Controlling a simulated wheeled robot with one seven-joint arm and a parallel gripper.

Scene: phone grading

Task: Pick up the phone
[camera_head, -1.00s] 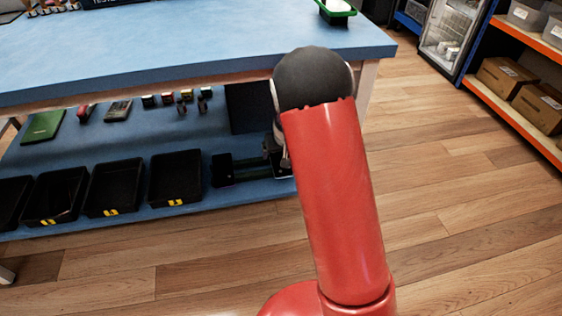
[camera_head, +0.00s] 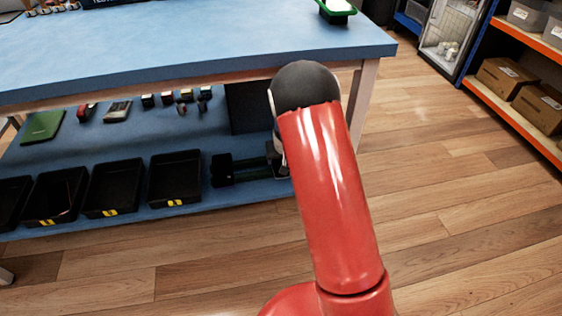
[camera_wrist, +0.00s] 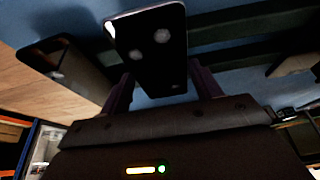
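A dark phone (camera_wrist: 155,52) with a pale, shiny edge shows at the top centre of the wrist view, over a blue surface and dark bars. My gripper (camera_wrist: 160,90) has its two fingers apart, one on each side of the phone's near end. Strips of blue show between the fingers and the phone, so it does not look gripped. In the head view my red arm reaches down to the lower shelf and hides most of the gripper and the phone.
Two dark rails (camera_head: 250,162) lie on the blue lower shelf (camera_head: 120,145) beside my wrist. Black trays (camera_head: 174,198) line its front edge, with small items behind. The blue tabletop (camera_head: 200,48) hangs over it. Wooden floor is clear at right.

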